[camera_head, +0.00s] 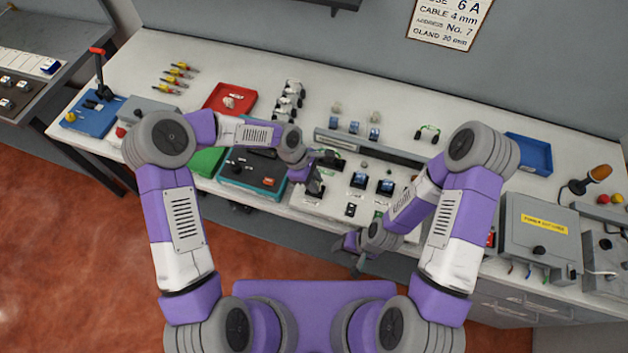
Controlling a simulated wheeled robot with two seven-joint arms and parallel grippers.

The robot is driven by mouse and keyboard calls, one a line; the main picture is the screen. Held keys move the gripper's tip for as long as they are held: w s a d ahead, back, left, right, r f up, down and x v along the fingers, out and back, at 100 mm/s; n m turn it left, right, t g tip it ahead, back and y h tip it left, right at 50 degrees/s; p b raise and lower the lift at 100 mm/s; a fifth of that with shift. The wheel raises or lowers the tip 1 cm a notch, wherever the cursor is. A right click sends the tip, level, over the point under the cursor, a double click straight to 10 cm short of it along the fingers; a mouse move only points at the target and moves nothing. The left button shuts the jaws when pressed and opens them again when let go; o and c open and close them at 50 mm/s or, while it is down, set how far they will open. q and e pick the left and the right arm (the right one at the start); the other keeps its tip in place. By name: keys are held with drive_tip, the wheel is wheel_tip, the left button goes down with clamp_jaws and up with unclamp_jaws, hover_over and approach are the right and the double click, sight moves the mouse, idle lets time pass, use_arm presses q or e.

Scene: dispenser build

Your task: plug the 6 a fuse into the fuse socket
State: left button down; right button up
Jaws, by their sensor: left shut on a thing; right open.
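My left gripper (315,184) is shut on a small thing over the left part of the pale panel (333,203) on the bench. The fingers hide most of what it holds, and I cannot tell whether it is the 6 A fuse. Two blue-and-black units (385,187) sit on the panel to the right of this gripper. I cannot make out which fitting is the fuse socket. Several small blue-and-clear parts (355,127) stand in a row behind the panel. My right gripper (354,250) is open and empty in front of the bench's front edge.
A red tray (230,98), a teal-edged dark tray (247,182) and a blue tray (530,154) lie on the bench. A grey box (540,235) with a yellow label stands at right. A wall sign (450,22) reads 6 A.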

use_arm(q)
drive_tip(key=shift+f+b, duration=0.7)
drive_tip(key=shift+b, duration=0.1)
idle(1.8)
drive_tip(key=shift+s+a+f+b, duration=0.1)
drive_tip(key=shift+s+f+b, duration=0.2)
drive_tip(key=shift+f, duration=0.15)
drive_tip(key=c, duration=1.1)
unclamp_jaws()
drive_tip(key=shift+c, duration=1)
drive_tip(key=shift+o, duration=0.8)
drive_tip(key=shift+w+r+p, duration=0.1)
drive_tip(key=shift+r+p, duration=0.2)
drive_tip(key=shift+r, duration=0.05)
drive_tip(key=shift+o, duration=0.8)
drive_tip(key=shift+r, duration=0.25)
drive_tip(key=shift+w+r+p, duration=0.2)
drive_tip(key=shift+r+p, duration=1.85)
drive_tip(key=shift+r, duration=1.05)
